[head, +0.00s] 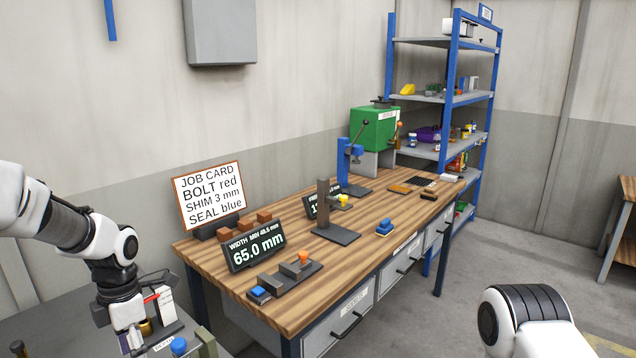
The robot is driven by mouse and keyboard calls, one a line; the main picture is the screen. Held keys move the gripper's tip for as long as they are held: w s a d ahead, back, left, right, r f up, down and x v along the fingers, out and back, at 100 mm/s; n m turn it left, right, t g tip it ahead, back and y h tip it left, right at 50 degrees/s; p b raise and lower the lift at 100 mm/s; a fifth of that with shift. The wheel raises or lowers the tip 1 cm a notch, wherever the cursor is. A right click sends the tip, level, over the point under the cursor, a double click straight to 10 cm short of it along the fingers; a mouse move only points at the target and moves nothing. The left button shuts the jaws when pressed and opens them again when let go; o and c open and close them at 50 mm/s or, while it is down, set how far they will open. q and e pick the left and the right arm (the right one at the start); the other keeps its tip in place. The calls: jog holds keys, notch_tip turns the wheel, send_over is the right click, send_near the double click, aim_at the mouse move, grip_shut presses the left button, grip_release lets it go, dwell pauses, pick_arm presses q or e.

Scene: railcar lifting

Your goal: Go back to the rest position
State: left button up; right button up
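My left arm comes in from the left edge and bends down at a black and white wrist. My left gripper (130,340) points down over the grey side table (60,318) at the lower left. Its fingers are small and partly cut by the clutter there, so I cannot tell their opening or whether anything is between them. Only a white and black joint of my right arm shows at the lower right; the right gripper is out of view.
A wooden workbench (290,310) carries a job card (208,196), a 65.0 mm display (256,247), a blue press (345,165) and small fixtures. A blue shelf (448,100) stands behind. A blue-topped item (179,346) lies near the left gripper. The right floor (540,240) is clear.

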pick_arm(q)
jog(key=s+d+f+m+g+b, duration=0.1)
jog(key=s+d+f+m+b, duration=0.25)
jog(key=s+f+m, duration=0.95)
jog(key=s+d+f+m+g+b, duration=0.2)
jog(key=s+d+f+m, duration=0.3)
jog(key=s+f, duration=1.65)
jog(key=w+f+m+t, duration=0.1)
jog(key=w+m+t, duration=0.3)
jog(key=w+m, duration=0.3)
jog(key=shift+w+a+f+m, duration=0.2)
jog(key=shift+a+m, duration=0.15)
jog(key=shift+m, duration=0.85)
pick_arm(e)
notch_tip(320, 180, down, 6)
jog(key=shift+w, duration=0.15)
pick_arm(q)
jog(key=shift+s, duration=0.1)
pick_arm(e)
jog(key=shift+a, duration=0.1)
